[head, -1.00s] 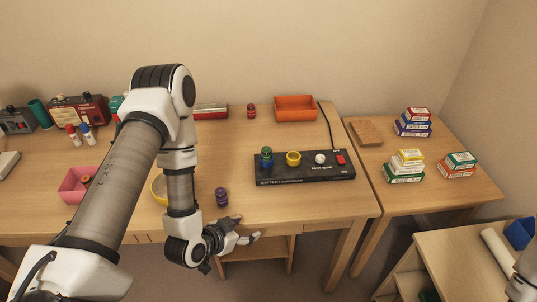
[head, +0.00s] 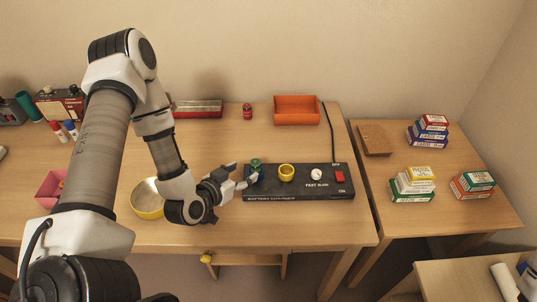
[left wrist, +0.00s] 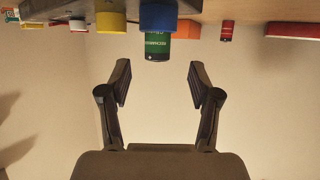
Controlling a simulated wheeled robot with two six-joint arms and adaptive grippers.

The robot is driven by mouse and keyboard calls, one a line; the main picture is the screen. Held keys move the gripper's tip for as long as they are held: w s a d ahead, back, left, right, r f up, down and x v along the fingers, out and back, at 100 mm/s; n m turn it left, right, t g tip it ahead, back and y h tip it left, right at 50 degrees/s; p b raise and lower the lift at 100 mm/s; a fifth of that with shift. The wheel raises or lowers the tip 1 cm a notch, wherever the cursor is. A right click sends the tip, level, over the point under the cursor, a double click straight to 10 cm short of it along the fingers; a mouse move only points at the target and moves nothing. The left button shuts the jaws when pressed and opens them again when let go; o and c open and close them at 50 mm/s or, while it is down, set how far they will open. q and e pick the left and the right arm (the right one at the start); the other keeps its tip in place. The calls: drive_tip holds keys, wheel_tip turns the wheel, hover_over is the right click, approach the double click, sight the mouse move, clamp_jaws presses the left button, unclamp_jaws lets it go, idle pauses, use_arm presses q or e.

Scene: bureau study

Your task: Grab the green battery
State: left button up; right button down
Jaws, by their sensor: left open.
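The green battery (head: 255,163) stands upright in a blue round socket (head: 257,176) at the left end of the black battery charger (head: 310,190). In the left wrist view, which is upside down, the green battery (left wrist: 157,47) hangs from the blue socket (left wrist: 158,16), its lower part hidden inside. My left gripper (head: 241,175) is open and empty, just left of the battery. In the left wrist view its fingertips (left wrist: 160,78) are apart, with the battery lined up between them and slightly beyond. My right gripper is not in view.
The charger also carries a yellow socket (head: 286,173), a white knob (head: 316,175) and a red switch (head: 340,177). A yellow bowl (head: 147,199) sits left of my gripper. An orange tray (head: 297,110) and a red battery (head: 247,111) are at the back.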

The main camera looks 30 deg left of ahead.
sight(252, 167)
use_arm(q)
drive_tip(key=shift+w+f, duration=0.2)
drive_tip(key=shift+w, duration=0.35)
drive_tip(key=shift+w+d, duration=0.15)
drive_tip(key=shift+w, duration=0.4)
drive_tip(key=x, duration=0.5)
drive_tip(key=shift+d+p, duration=0.1)
drive_tip(key=shift+p, duration=0.3)
drive_tip(key=shift+s, duration=0.2)
drive_tip(key=shift+c, duration=1)
clamp_jaws()
